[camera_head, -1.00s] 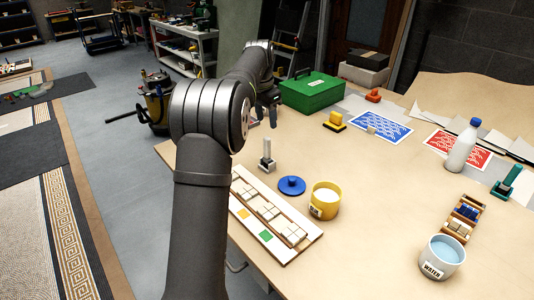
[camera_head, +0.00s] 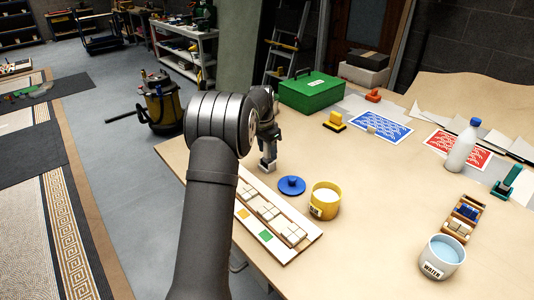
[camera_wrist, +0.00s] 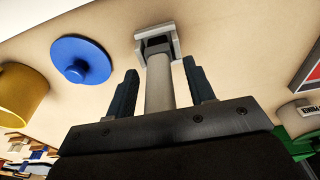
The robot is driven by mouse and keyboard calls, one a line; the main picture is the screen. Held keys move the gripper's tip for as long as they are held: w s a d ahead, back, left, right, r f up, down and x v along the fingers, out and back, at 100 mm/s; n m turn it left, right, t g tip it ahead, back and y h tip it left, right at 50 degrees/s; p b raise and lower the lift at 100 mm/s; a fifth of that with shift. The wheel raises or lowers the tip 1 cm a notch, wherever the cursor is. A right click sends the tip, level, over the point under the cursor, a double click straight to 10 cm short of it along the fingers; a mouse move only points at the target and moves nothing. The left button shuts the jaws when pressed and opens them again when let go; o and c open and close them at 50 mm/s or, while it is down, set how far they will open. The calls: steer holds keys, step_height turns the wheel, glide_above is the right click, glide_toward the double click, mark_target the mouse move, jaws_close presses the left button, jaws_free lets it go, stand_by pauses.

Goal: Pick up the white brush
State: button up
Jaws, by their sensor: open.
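The white brush (camera_head: 267,166) stands upright on the table beyond the tile board, with its handle up and its square grey-white base down. My gripper (camera_head: 268,143) is right above the base and hides most of the handle in the head view. In the wrist view, the pale handle of the white brush (camera_wrist: 158,88) lies between the two dark fingers of my gripper (camera_wrist: 160,70). The fingers are open, with a gap visible on each side of the handle. The base shows past the fingertips.
A blue round lid (camera_head: 291,186) and a yellow pot (camera_head: 325,200) stand close to the right of the brush. The tile board (camera_head: 273,226) lies in front. A green box (camera_head: 311,91) stands behind. The middle of the table is clear.

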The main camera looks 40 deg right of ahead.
steer(key=shift+f, duration=0.15)
jaws_close()
